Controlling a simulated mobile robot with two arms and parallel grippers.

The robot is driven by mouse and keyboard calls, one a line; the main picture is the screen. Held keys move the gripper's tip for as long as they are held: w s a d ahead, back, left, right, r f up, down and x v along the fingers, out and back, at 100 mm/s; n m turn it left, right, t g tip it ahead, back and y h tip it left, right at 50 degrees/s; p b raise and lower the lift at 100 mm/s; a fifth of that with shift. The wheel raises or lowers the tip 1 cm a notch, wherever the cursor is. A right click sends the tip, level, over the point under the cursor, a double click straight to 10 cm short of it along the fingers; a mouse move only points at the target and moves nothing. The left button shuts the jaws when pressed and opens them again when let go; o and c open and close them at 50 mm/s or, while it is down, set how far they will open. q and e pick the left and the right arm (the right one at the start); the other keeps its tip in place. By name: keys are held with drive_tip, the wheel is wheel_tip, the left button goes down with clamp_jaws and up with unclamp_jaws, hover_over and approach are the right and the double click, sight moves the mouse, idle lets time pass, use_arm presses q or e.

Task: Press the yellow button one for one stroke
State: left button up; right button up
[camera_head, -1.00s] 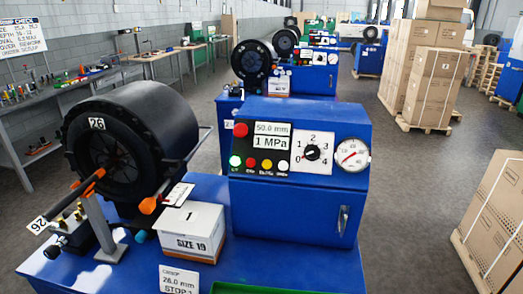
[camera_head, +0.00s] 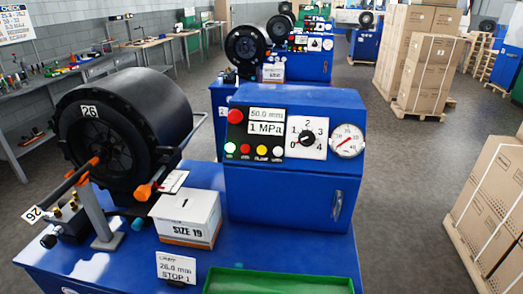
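The yellow button (camera_head: 261,150) is on the black control panel (camera_head: 255,135) of the blue machine box (camera_head: 293,185). It is in a row with a lit green button (camera_head: 230,148), a red one (camera_head: 245,149) and a white one (camera_head: 277,151). A larger red button (camera_head: 236,116) is above them. The displays read 50.0 mm (camera_head: 266,115) and 1 MPa (camera_head: 264,128). A numbered dial (camera_head: 306,138) and a round gauge (camera_head: 346,140) are to the right. The big black crimper head (camera_head: 120,135) marked 26 stands at the left. Neither gripper is in view.
A white SIZE 19 box (camera_head: 186,217) and a STOP 1 card (camera_head: 176,268) stand on the blue table (camera_head: 110,270). A green tray (camera_head: 280,280) is at the front edge. Cartons (camera_head: 490,215) stand at the right. Grey floor (camera_head: 400,200) between is clear.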

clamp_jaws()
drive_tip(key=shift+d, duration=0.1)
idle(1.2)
